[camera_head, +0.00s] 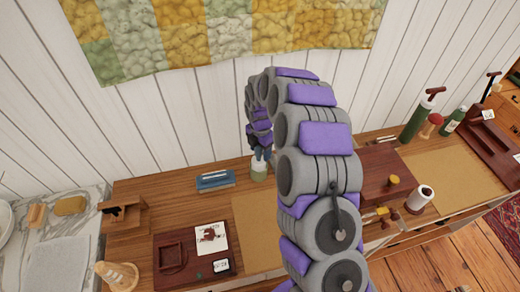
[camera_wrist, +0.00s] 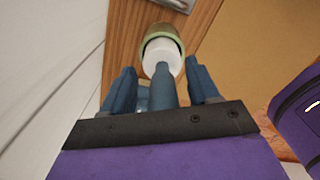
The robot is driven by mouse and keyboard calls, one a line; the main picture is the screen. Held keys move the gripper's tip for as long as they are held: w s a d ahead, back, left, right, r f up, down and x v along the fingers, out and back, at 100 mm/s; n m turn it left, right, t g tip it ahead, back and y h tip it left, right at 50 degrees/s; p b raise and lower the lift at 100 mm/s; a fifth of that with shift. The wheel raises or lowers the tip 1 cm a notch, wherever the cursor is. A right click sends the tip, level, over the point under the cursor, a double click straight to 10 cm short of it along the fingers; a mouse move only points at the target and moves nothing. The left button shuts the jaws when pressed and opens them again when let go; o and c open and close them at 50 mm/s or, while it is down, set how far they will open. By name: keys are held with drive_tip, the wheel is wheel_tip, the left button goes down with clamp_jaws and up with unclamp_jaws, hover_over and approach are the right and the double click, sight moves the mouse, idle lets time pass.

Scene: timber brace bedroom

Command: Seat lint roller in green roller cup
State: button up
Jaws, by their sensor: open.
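The lint roller shows in the wrist view with a white roller head (camera_wrist: 161,56) and a blue handle (camera_wrist: 163,88). Its head is inside the rim of the green roller cup (camera_wrist: 158,31), and the handle points back toward my gripper (camera_wrist: 162,80). My gripper is open, with one blue finger on each side of the handle and gaps visible between. In the head view, the pale green cup (camera_head: 259,170) stands on the wooden bench near the wall, under my gripper (camera_head: 262,153). The cup's inside and base are hidden from the wrist view.
A blue box (camera_head: 215,181) lies left of the cup. A tan mat (camera_head: 257,232) lies in front of it. A dark red tray (camera_head: 172,256) and a white card (camera_head: 211,238) are at front left. A white roll (camera_head: 419,198) and green bottle (camera_head: 414,122) stand at right. The wall is close behind.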

wheel_tip(320, 180, up, 12)
drive_tip(key=shift+r+p, duration=0.1)
drive_tip(key=shift+p, duration=0.75)
drive_tip(key=shift+s+r+m, duration=0.3)
drive_tip(key=shift+s, duration=0.05)
drive_tip(key=s+d+r+m, duration=0.2)
drive_tip(key=s+r+m, duration=0.2)
drive_tip(key=s, duration=0.3)
drive_tip(key=s+d+r+m+g, duration=0.1)
drive_tip(key=s+d+r+m, duration=0.2)
drive_tip(key=s, duration=0.4)
drive_tip(key=s+d+r+m, duration=0.1)
drive_tip(key=s+r+m, duration=0.3)
drive_tip(key=s+m, duration=0.25)
drive_tip(key=s+d+m, duration=0.2)
drive_tip(key=s+m, duration=0.4)
drive_tip(key=s, duration=0.4)
drive_tip(key=s+d+m, duration=0.3)
drive_tip(key=s+m, duration=0.3)
drive_tip(key=s, duration=0.5)
drive_tip(key=shift+s+f+g, duration=0.3)
drive_tip(key=shift+f+g, duration=0.05)
drive_tip(key=shift+g, duration=0.05)
drive_tip(key=shift+d, duration=0.1)
